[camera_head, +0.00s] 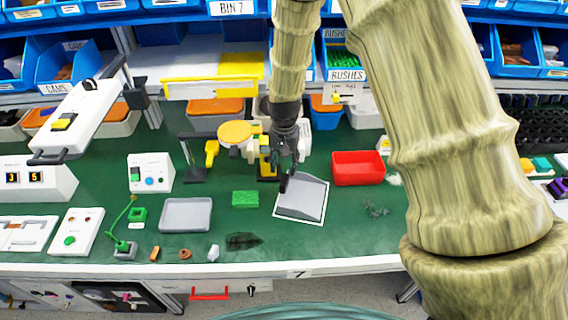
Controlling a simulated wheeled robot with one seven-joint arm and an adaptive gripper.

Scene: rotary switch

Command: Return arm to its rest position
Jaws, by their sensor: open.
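My arm, with a bark-like beige surface, reaches from the right side of the head view over the workbench (340,240). My gripper (286,178) is dark and hangs fingers-down above the middle of the green bench top. It is open, and no object shows between its fingers. It is just above or beside the back edge of a grey sloped block (302,198) on a white sheet; contact cannot be told. A small dark knob (251,290) sits on the panel below the bench's front edge. Another black knob (90,84) is on a tilted white box at left.
A red bin (357,168) stands right of my gripper. A green block (245,199) and a grey tray (186,214) lie to the left. A yellow and white machine (237,133) stands close behind my gripper. Blue bins (72,66) line the back.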

